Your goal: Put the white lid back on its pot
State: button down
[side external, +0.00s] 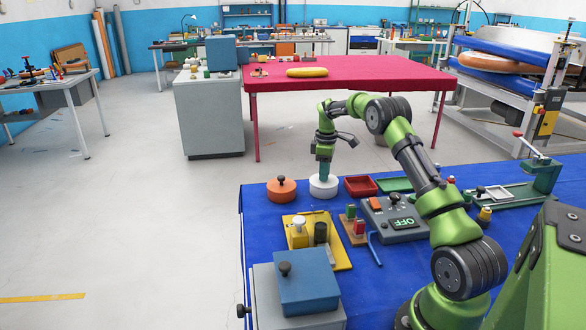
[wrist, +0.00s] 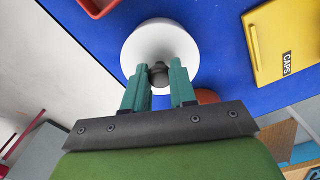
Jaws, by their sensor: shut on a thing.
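My gripper (side external: 323,174) points down at the white pot (side external: 323,188) near the back edge of the blue table. In the wrist view, my gripper (wrist: 160,69) has its two green fingers shut on the dark knob (wrist: 157,76) of the white lid (wrist: 146,46). The lid is round and seen from above, with its near side hidden by the fingers. In the side view, lid and pot look like one short white cylinder with no clear gap. I cannot tell whether the lid is fully seated.
An orange pot (side external: 281,190) with a black knob stands close on the left. A red tray (side external: 360,186) is close on the right. In front are a yellow board (side external: 335,256), a grey switch box (side external: 394,220) and a blue box (side external: 308,285).

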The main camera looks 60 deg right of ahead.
jog(key=c, duration=0.8)
grip_release()
jog(key=o, duration=0.4)
jog(key=shift+o, duration=0.2)
jog(key=shift+r, duration=3.5)
